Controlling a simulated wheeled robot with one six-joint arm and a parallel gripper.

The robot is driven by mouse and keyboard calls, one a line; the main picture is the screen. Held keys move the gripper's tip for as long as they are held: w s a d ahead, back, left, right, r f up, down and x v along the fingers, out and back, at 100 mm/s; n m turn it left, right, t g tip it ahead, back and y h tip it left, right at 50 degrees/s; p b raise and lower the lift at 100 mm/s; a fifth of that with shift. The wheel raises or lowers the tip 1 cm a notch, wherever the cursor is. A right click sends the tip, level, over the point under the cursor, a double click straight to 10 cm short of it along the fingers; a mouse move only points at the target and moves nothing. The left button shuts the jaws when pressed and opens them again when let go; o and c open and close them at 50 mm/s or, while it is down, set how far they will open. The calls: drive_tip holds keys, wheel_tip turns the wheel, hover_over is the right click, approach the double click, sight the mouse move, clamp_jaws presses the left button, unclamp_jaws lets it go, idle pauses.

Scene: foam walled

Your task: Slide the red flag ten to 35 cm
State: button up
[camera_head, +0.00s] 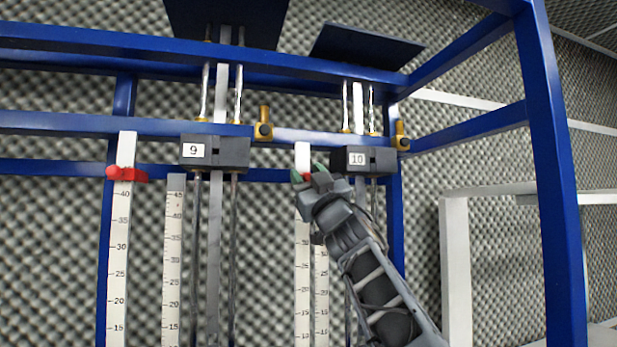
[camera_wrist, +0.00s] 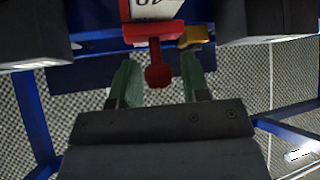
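The red flag ten (camera_wrist: 153,34) sits on its white ruler (camera_head: 303,155) beside the block marked 10. In the wrist view it is a red slider with a round knob, next to an upside-down 40 mark. In the head view only a small red bit shows between my fingertips. My gripper (camera_head: 309,174) is at the flag. Its two green fingers stand one on each side of the knob, also in the wrist view (camera_wrist: 160,82). Gaps show on both sides, so it is open and not clamped. The ruler's 35 mark is hidden by my arm.
Block 10 (camera_head: 363,160) is close right of my gripper, with metal rods through it. Block 9 (camera_head: 215,152) and another red flag (camera_head: 127,173) on a ruler are to the left. A blue post (camera_head: 552,170) stands at the right. Yellow clamps (camera_head: 264,124) sit on the crossbar.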

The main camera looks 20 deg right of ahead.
clamp_jaws()
wheel_tip(320, 180, down, 10)
drive_tip(key=b, duration=0.9)
drive_tip(key=shift+f, duration=0.1)
drive_tip(key=shift+o, duration=1.1)
unclamp_jaws()
drive_tip(key=b+v, duration=0.6)
drive_tip(key=v, duration=0.7)
drive_tip(key=shift+s+f, duration=0.2)
drive_tip(key=shift+s, duration=0.1)
